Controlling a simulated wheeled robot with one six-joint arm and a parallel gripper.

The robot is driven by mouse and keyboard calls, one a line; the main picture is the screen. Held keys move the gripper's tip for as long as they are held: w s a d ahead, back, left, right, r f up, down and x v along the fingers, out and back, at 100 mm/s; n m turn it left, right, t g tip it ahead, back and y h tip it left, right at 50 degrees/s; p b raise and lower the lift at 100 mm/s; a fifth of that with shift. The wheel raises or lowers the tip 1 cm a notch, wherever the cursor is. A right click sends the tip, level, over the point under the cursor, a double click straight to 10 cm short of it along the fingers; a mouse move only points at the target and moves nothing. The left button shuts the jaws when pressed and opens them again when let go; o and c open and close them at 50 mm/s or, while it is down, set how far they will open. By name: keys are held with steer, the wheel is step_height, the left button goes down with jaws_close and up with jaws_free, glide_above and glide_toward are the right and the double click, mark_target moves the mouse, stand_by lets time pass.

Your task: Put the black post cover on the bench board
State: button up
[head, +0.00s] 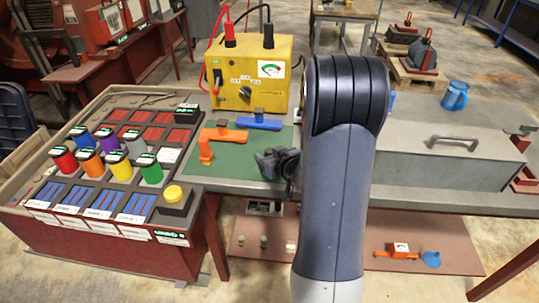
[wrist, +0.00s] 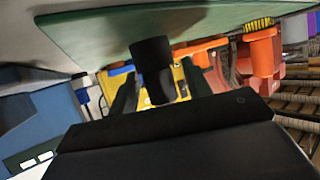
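The black post cover (wrist: 153,70) is a short dark cylinder in the wrist view. One end meets the green bench board (wrist: 100,45), which shows upside down there. The fingers of my gripper (wrist: 162,88) are on either side of the cover, with yellow background showing in the gaps, so the gripper looks open. In the head view my gripper (head: 277,165) is low over the right part of the green bench board (head: 231,158). The cover cannot be made out there, behind my gripper and arm.
An orange clamp (head: 208,142) and a blue clamp (head: 250,121) are on the board. A yellow meter box (head: 248,75) stands behind. A tray of coloured cans (head: 115,160) is at left. A long grey lidded box (head: 445,155) is at right.

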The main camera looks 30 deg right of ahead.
steer(key=shift+r, duration=0.25)
steer(key=p+v, duration=0.1)
steer(key=v, duration=1)
steer(key=shift+s, duration=0.1)
steer(key=shift+s+r, duration=0.15)
steer(key=shift+s, duration=0.2)
